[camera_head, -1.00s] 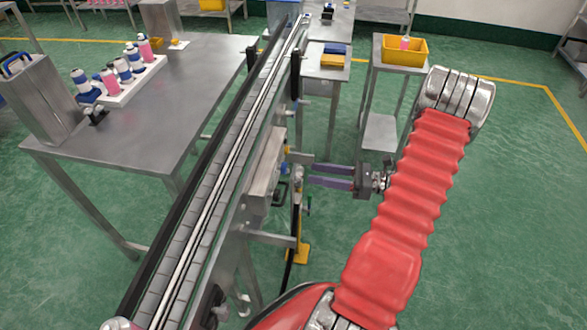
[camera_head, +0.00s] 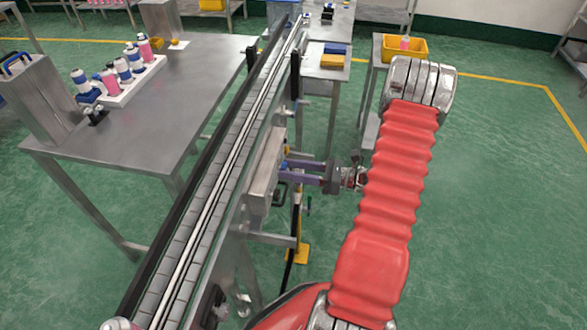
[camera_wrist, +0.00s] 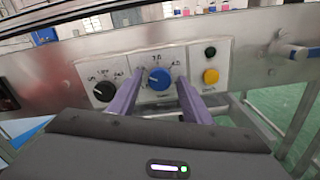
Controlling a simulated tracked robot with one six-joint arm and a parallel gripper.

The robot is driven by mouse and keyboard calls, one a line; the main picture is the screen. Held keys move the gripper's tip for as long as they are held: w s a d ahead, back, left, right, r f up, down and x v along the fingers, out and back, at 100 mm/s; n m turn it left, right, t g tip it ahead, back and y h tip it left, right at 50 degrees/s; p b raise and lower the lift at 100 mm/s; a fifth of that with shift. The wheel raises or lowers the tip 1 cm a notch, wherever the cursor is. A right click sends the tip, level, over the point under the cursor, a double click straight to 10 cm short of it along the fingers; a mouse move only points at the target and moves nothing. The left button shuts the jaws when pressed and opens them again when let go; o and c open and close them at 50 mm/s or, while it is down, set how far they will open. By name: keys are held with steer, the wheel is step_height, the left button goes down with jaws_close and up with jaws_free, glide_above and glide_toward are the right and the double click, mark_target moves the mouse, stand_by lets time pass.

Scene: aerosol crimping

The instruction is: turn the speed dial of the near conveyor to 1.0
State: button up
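The near conveyor (camera_head: 203,205) runs from the bottom of the head view to the back. Its control panel (camera_wrist: 182,62) faces me in the wrist view. A blue dial (camera_wrist: 159,78) with numbers around it, 3.0 at the top and 4.0 at the right, sits in the panel's middle. Its pointer is too small to read surely. My gripper (camera_wrist: 160,77) is open, its two purple fingers on either side of the blue dial with gaps visible. In the head view my gripper (camera_head: 285,170) reaches the side box (camera_head: 266,165); the dial is hidden there.
A black knob (camera_wrist: 104,91) is left of the left finger. A dark green button (camera_wrist: 210,53) and a yellow button (camera_wrist: 211,76) are close right of the fingers. A steel table (camera_head: 170,100) with bottles stands beyond the conveyor. Floor at right is clear.

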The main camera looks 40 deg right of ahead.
steer(key=c, duration=0.9)
steer(key=shift+d, duration=0.25)
steer(key=shift+c, duration=0.4)
steer(key=shift+a, duration=0.1)
steer(key=shift+n, duration=0.4)
steer(key=n, duration=1.1)
steer(key=shift+a, duration=0.1)
